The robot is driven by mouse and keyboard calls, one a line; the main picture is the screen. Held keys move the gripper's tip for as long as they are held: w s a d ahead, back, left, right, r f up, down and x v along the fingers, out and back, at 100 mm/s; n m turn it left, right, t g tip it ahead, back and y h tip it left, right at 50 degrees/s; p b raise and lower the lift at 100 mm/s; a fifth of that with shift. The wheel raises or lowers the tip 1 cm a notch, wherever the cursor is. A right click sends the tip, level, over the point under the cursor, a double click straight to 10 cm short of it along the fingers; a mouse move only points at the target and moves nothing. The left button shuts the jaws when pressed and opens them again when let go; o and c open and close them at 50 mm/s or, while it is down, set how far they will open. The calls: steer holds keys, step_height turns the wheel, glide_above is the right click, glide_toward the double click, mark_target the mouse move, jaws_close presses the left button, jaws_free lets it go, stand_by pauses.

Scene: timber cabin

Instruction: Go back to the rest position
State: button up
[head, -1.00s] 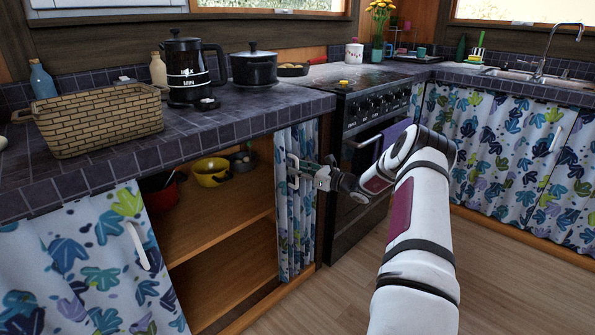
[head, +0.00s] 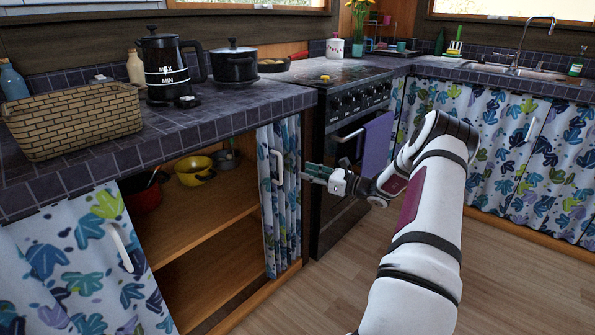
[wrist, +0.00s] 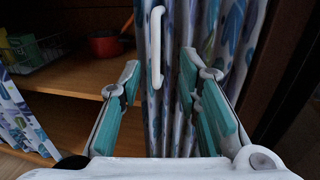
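My gripper (head: 312,173) is held out in front of the counter, just right of the bunched leaf-print curtain (head: 285,205) of the open cabinet. In the wrist view its two teal-padded fingers (wrist: 165,105) are spread apart with nothing between them. The curtain's white handle (wrist: 156,45) stands ahead of the fingers, apart from them. The same handle also shows in the head view (head: 277,166), left of my fingertips. My arm reaches in from the lower right.
The open cabinet's shelf (head: 205,225) holds a yellow pot (head: 195,171) and a red pot (head: 143,195). The oven (head: 345,150) with a purple towel (head: 376,145) stands behind my gripper. A basket (head: 75,122) sits on the counter. The wooden floor (head: 330,285) is clear.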

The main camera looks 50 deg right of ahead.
steer(key=shift+s+d, duration=0.15)
steer(key=shift+s, duration=0.4)
